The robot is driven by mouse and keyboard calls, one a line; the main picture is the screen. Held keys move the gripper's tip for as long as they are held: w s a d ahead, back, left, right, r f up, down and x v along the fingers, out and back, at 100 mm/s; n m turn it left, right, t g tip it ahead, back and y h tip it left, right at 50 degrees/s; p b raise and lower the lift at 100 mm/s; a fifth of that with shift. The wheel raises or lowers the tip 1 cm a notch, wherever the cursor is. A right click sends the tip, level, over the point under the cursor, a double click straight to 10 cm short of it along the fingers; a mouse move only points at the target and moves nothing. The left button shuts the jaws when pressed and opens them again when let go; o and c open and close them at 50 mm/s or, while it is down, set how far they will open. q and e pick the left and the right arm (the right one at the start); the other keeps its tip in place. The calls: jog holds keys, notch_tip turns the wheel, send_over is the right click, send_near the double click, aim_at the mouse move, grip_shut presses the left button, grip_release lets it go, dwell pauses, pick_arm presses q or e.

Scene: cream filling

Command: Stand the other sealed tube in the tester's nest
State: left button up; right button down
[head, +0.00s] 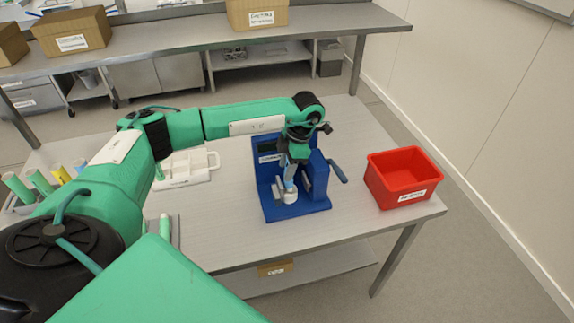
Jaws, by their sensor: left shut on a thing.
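The blue tester (312,205) stands on the grey table, with a dark screen at its back left and a lever on its right side. My left gripper (290,180) reaches down over the front of the tester. It is shut on a small pale-blue tube, mostly hidden between the fingers. A white round part (286,197) shows just below, at the tester's nest. I cannot tell whether the tube touches the nest or hangs just above it. My right gripper is not in view.
A red bin (402,177) stands right of the tester. A white tray (185,170) lies to its left. Several green, yellow and blue tubes (38,181) stand at the far left, partly behind my arm. Table between tester and bin is clear.

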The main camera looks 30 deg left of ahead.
pick_arm(q)
jog(key=shift+f+b, duration=0.85)
jog(key=shift+f, duration=0.35)
jog(key=o, duration=1.1)
jog(key=shift+c, duration=0.2)
jog(key=b+v, duration=0.3)
jog(key=v, duration=1.1)
jog(key=shift+f, duration=0.1)
jog(key=shift+s, duration=0.1)
